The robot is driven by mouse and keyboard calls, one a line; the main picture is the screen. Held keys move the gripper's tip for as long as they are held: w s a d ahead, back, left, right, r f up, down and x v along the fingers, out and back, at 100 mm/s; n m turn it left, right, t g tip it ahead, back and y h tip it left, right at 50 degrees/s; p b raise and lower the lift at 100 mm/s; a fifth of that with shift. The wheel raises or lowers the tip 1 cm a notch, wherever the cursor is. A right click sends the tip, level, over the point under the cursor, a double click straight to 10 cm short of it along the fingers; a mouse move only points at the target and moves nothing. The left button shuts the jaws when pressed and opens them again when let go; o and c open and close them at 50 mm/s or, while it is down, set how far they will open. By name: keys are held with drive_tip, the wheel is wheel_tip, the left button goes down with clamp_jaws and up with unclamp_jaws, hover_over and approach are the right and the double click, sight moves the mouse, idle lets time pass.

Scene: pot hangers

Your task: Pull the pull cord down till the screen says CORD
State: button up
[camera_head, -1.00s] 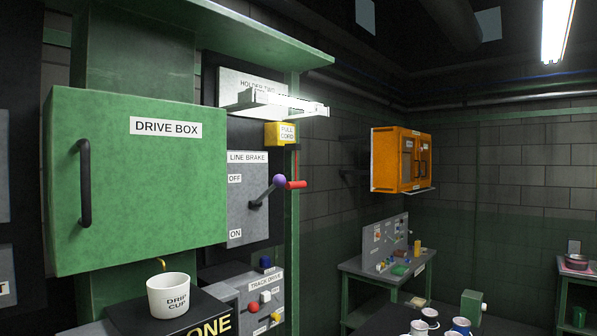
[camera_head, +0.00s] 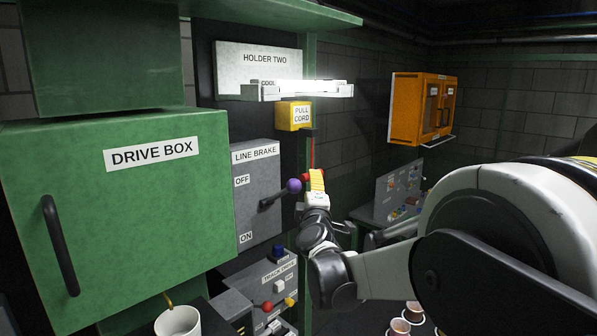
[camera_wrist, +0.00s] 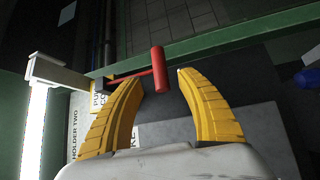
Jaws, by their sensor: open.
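The pull cord's yellow box (camera_head: 294,116) is labelled PULL CORD and sits below the lit lamp. A thin red cord (camera_head: 312,150) hangs from it to a red handle (camera_head: 304,177). In the wrist view the red handle (camera_wrist: 160,68) lies between the tips of my yellow fingers, with visible gaps on both sides. My gripper (camera_wrist: 160,77) is open around the handle; in the head view my gripper (camera_head: 316,178) partly covers it. A HOLDER TWO panel (camera_head: 258,61) is above; lettering under it, seemingly COOL, is partly hidden by the lamp. I see no CORD wording alone on a screen.
The LINE BRAKE panel (camera_head: 252,205) has a lever with a purple knob (camera_head: 294,185) close left of my gripper. The green DRIVE BOX (camera_head: 120,215) fills the left. The white lamp (camera_head: 300,89) juts out above. An orange cabinet (camera_head: 420,108) hangs on the right wall.

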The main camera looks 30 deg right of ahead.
drive_tip(key=p+x, duration=0.1)
drive_tip(key=x, duration=0.5)
drive_tip(key=shift+w+d, duration=0.15)
drive_tip(key=shift+w, duration=0.15)
clamp_jaws()
